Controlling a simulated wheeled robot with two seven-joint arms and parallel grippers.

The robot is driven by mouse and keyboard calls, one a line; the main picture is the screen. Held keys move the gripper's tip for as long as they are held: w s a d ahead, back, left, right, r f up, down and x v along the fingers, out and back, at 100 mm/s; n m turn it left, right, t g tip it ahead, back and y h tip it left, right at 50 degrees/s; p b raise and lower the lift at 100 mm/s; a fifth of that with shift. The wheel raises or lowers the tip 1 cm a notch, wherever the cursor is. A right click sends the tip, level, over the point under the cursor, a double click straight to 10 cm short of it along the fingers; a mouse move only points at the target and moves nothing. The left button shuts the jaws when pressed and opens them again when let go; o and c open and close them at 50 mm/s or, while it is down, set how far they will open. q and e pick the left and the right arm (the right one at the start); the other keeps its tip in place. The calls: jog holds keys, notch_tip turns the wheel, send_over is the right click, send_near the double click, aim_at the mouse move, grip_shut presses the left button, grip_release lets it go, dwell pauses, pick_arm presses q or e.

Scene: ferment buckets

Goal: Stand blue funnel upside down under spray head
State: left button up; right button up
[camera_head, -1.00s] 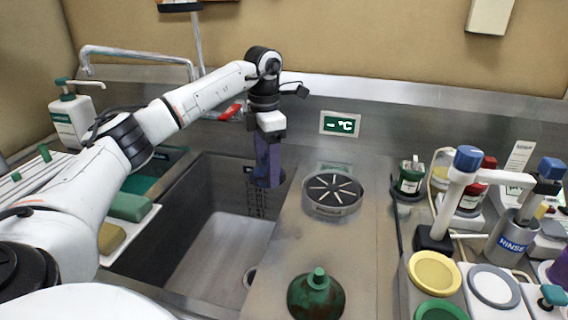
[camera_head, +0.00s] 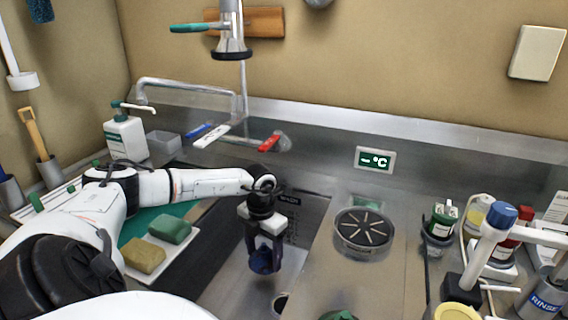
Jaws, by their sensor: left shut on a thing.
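My left gripper (camera_head: 264,256) points down over the sink (camera_head: 240,292) and is shut on a dark blue thing, which looks like the blue funnel (camera_head: 264,263). The fingers cover part of it, and its exact tilt is hard to make out. The spray head (camera_head: 232,50) hangs at the top of the view by the back wall, with a teal lever beside it. It is well above and behind the gripper. My right gripper is not in view.
A round slotted grate (camera_head: 363,232) stands on the steel counter right of the sink. A tray with green and tan sponges (camera_head: 143,255) lies left of it. A red-handled tap (camera_head: 270,143) is behind. Bottles and a rinse cup (camera_head: 545,296) crowd the right.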

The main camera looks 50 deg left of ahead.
aim_at(252, 286)
pick_arm(q)
jog(key=shift+n, duration=0.9)
jog(key=s+f, duration=0.1)
jog(key=s, duration=0.1)
jog(key=s+a+f, duration=0.1)
jog(key=s+f, duration=0.1)
jog(key=shift+f+p, duration=0.15)
jog(key=shift+p, duration=0.25)
jog(key=shift+f+b, duration=1.65)
jog(key=shift+f, duration=0.4)
jog(key=shift+s, duration=0.1)
jog(key=shift+f, duration=0.5)
jog(key=o, duration=1.5)
jog(key=shift+c, duration=0.2)
jog(key=shift+r, duration=0.1)
jog(key=shift+r+p, duration=0.65)
jog(key=shift+r, duration=0.3)
